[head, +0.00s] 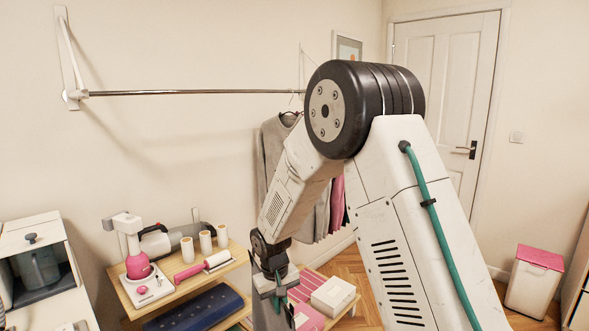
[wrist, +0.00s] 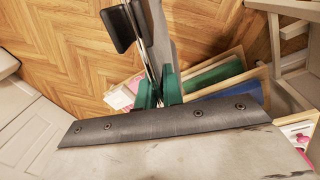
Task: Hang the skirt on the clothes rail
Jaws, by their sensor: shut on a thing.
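The clothes rail (head: 190,92) is a thin chrome bar on white wall brackets, running across the upper left of the head view. My gripper (head: 284,297) is low in the head view, below the rail, over the low shelf. In the wrist view my gripper's green fingers (wrist: 158,92) are shut on a thin metal piece with dark parts, which looks like a hanger (wrist: 141,35). Grey cloth, likely the skirt (wrist: 163,45), shows beside it; grey cloth also hangs under my gripper in the head view (head: 263,317). My arm hides much of the area around it.
Grey and pink garments (head: 269,150) hang at the rail's right end, partly behind my arm. A wooden shelf unit (head: 205,272) with thread cones, a pink-handled roller and boxes stands below the rail. The rail's left and middle stretch is bare.

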